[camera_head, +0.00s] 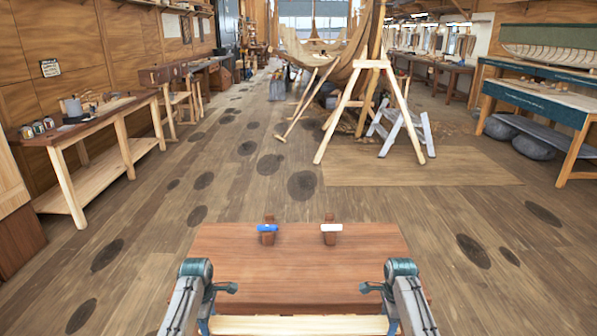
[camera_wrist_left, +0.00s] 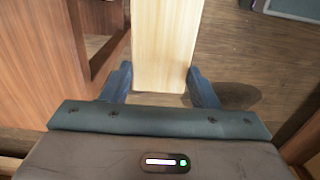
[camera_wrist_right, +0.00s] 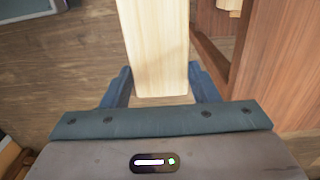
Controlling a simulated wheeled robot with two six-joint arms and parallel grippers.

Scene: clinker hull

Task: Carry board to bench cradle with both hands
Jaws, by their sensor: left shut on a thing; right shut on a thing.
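The board is a pale plank (camera_head: 298,325) lying level across the bottom of the head view, partly cut off by its edge. My left gripper (camera_head: 206,323) is shut on its left end. My right gripper (camera_head: 392,324) is shut on its right end. The board also shows between the fingers in the left wrist view (camera_wrist_left: 166,45) and the right wrist view (camera_wrist_right: 155,45). Just ahead of it is a reddish-brown bench top (camera_head: 295,273). Two brown blocks stand at its far edge, one with a blue piece (camera_head: 267,228), one with a white piece (camera_head: 331,228); they look like the cradle.
A workbench (camera_head: 100,110) with jars stands at the left wall. A trestle (camera_head: 370,110) and grey steps (camera_head: 405,130) stand by the hull ahead. Teal-edged benches (camera_head: 535,105) are at the right. Bare floor with dark round patches surrounds the near bench.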

